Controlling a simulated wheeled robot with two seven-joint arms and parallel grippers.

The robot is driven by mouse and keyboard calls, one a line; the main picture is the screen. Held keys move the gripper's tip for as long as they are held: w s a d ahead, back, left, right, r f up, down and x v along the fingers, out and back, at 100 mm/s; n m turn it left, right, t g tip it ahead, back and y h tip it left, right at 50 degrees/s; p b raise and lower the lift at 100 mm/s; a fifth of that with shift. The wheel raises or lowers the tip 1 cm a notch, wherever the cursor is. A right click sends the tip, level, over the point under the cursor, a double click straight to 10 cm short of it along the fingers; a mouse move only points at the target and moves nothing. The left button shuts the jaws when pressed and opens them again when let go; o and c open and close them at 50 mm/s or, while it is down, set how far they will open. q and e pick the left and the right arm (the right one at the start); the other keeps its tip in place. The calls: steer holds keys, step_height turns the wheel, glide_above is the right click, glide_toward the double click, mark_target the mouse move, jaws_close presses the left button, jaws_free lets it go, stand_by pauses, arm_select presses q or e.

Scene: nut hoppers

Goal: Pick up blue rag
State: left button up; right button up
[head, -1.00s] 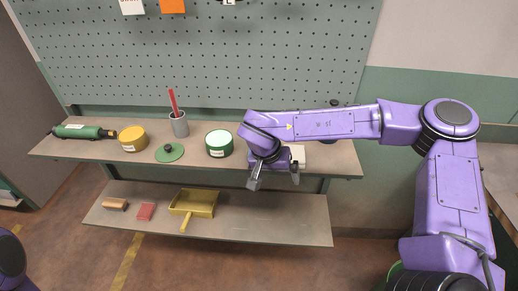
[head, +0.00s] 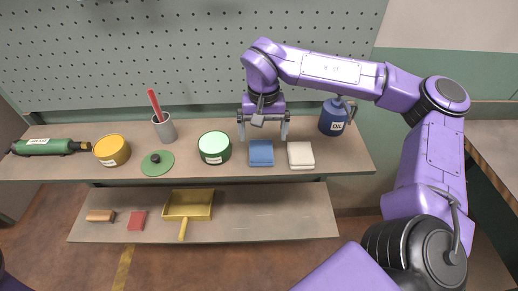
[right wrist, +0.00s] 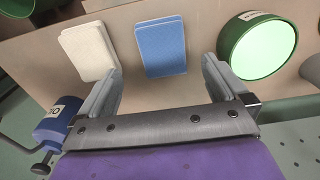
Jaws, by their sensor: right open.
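The blue rag (head: 261,154) is a folded flat pad on the upper shelf, between the green tin and a white rag. It also shows in the right wrist view (right wrist: 161,48), ahead of the fingers and slightly above the gap between them. My right gripper (head: 264,136) is open and empty, pointing down just behind the blue rag. In the right wrist view its two fingers (right wrist: 164,85) stand apart with nothing between them. My left gripper is not in view; only a purple part of mine shows at the lower left edge.
The white rag (head: 301,155) lies close right of the blue one, with a blue oil can (head: 335,117) beyond. A green tin (head: 214,148) stands to the left. The pegboard (head: 190,50) rises behind. The lower shelf (head: 270,215) is clear at its right.

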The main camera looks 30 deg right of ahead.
mark_target(261, 150)
step_height(261, 150, down, 5)
steer(key=shift+w+a+f+p, duration=0.15)
steer(key=shift+f+p, duration=0.05)
steer(key=shift+p, duration=0.3)
steer(key=shift+f, duration=0.3)
steer(key=c, duration=1.1)
steer(key=shift+r, duration=0.55)
steer(key=s+a+r+b, duration=0.2)
steer(key=s+r+b, duration=0.1)
steer(key=s+r, duration=0.9)
steer(key=shift+s+a, duration=0.4)
steer(key=shift+s, duration=0.55)
